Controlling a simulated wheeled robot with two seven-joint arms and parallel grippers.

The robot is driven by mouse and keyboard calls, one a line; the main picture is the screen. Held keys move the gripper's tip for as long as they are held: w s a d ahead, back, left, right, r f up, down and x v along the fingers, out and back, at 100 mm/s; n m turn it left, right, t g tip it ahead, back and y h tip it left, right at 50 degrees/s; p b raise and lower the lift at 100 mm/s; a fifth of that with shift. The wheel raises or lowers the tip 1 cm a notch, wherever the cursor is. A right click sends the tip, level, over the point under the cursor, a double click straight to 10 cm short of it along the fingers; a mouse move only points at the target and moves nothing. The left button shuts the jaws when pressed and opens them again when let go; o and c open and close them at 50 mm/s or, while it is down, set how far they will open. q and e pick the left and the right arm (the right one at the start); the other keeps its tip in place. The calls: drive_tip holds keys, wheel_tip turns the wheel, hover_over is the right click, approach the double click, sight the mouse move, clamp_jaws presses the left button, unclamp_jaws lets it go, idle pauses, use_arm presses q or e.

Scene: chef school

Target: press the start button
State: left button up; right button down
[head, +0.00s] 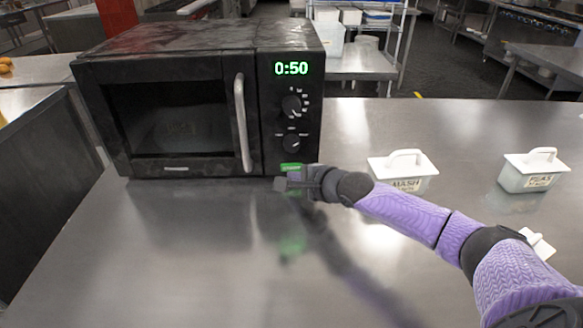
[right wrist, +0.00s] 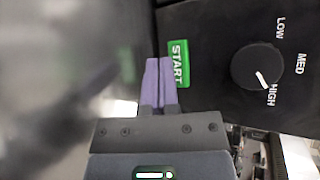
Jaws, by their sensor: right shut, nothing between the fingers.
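The black microwave (head: 220,40) stands on the steel counter with its door shut, and its green display (head: 291,69) reads 0:50. The green start button (head: 291,167) is at the bottom of its control panel; in the right wrist view the button (right wrist: 179,63) shows the word START. My right gripper (head: 284,184) is in front of the panel's bottom edge, just below the button. In the right wrist view its purple fingers (right wrist: 160,72) are together and empty, right beside the button; I cannot tell whether they touch it. My left gripper is not in view.
Two dials (head: 291,104) (head: 291,143) sit above the button, beside the door handle (head: 243,122). A white lidded container marked MASH (head: 404,170) and another marked PEAS (head: 534,171) stand to the right on the counter (head: 150,260). The counter's front left is clear.

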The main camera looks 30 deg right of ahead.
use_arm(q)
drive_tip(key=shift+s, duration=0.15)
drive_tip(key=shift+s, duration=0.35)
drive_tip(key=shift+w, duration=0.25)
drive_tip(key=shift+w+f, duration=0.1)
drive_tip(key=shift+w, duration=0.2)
use_arm(e)
drive_tip(key=shift+w+d+b, duration=0.25)
drive_tip(key=shift+w+b, duration=0.1)
drive_tip(key=shift+w, duration=0.05)
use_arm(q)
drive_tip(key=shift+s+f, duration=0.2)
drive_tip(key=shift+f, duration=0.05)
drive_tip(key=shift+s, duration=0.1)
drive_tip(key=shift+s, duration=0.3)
